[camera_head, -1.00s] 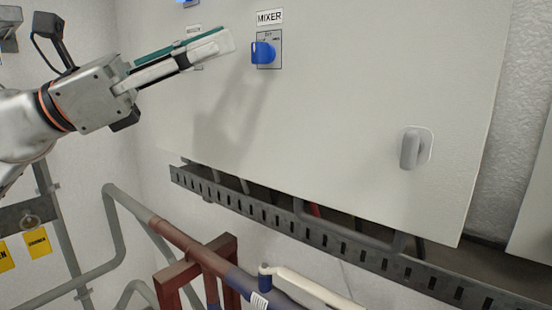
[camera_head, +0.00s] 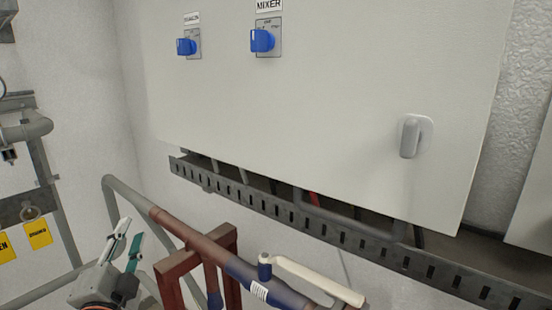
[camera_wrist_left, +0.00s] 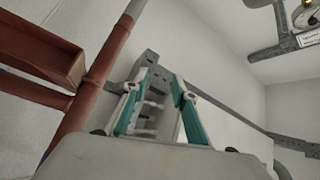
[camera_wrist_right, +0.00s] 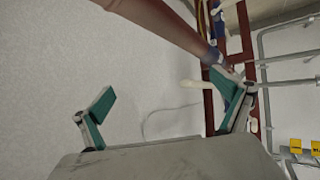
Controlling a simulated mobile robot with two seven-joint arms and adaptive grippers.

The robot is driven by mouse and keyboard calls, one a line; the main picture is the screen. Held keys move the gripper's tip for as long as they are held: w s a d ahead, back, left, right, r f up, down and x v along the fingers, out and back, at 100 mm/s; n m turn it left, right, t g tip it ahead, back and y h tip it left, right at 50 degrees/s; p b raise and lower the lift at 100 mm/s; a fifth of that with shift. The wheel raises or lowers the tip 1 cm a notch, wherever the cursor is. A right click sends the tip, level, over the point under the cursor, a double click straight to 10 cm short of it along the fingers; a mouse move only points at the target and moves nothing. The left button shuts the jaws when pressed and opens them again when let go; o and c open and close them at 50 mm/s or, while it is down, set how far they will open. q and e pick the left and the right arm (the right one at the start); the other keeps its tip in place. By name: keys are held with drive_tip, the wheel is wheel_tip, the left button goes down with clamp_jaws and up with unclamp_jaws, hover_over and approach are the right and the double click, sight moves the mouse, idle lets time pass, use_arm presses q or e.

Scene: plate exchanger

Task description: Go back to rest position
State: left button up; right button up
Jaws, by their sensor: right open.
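My left gripper (camera_head: 128,238) is low at the left of the head view, beside the pipework and below the cabinet. Its teal-padded fingers stand apart with nothing between them, as the left wrist view (camera_wrist_left: 157,92) also shows. My right gripper (camera_wrist_right: 165,98) is out of the head view; in its wrist view the fingers are wide apart and empty. The blue MIXER knob (camera_head: 262,41) and a second blue knob (camera_head: 187,47) are on the cabinet door (camera_head: 320,110), both clear of the grippers.
A slotted cable tray (camera_head: 270,205) runs under the cabinet. A brown pipe (camera_head: 190,237), a red frame (camera_head: 176,275) and a pale valve lever (camera_head: 315,281) are close to my left gripper's right. A grey handle (camera_head: 410,137) is on the door. Pipes and yellow tags (camera_head: 38,235) are at far left.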

use_arm(q)
drive_tip(key=s+a+f+n+g+y, duration=0.1)
drive_tip(key=s+a+f+n+g, duration=0.15)
drive_tip(key=s+f+g, duration=0.7)
drive_tip(key=s+a+f+n+g, duration=0.25)
drive_tip(key=s+f, duration=1.05)
drive_tip(key=f, duration=0.8)
drive_tip(key=w+d+f+n+t+h, duration=0.2)
drive_tip(key=d+f+h, duration=0.5)
drive_tip(key=d+f, duration=0.6)
drive_tip(key=d+t, duration=0.1)
drive_tip(key=d, duration=0.1)
drive_tip(key=shift+d, duration=0.3)
